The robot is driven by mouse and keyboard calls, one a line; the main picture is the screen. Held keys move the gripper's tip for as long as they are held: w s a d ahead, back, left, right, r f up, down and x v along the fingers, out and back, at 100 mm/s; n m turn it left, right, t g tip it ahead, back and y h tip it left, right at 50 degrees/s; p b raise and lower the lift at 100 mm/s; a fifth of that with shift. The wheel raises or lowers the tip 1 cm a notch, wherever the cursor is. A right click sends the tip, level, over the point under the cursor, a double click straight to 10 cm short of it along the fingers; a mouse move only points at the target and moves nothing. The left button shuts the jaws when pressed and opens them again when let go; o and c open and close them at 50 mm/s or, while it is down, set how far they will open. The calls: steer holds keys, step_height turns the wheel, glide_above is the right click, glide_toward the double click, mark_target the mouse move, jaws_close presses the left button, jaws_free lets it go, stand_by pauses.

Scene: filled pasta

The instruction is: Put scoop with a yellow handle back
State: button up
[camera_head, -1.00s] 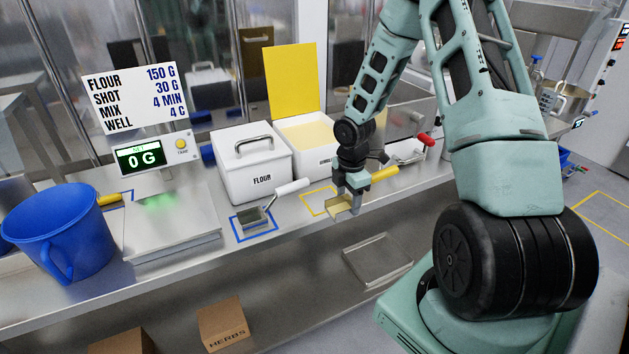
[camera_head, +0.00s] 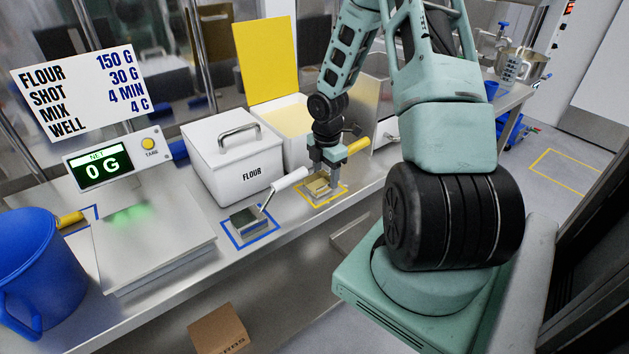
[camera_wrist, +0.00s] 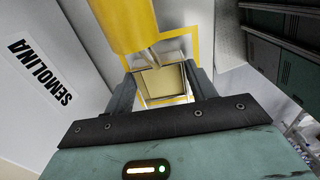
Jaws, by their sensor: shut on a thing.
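The scoop with a yellow handle (camera_head: 357,146) is held by my gripper (camera_head: 325,180) over the yellow outlined square (camera_head: 341,197) on the counter. In the wrist view the yellow handle (camera_wrist: 132,24) runs up and away, and the scoop's bowl (camera_wrist: 163,80) with pale powder on it sits between the two fingers (camera_wrist: 160,92). The bowl looks to be inside the yellow outline (camera_wrist: 190,62). I cannot tell whether it touches the counter.
A scoop with a white handle (camera_head: 290,180) lies in a blue outlined square (camera_head: 228,238) to the left. The flour bin (camera_head: 232,165) and an open bin with a yellow lid (camera_head: 274,60) stand behind. The scale (camera_head: 150,235) and blue jug (camera_head: 38,270) are further left.

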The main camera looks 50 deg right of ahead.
steer(key=shift+f, duration=0.3)
steer(key=o, duration=1)
step_height(320, 180, up, 12)
steer(key=p, duration=0.1)
steer(key=shift+r, duration=0.2)
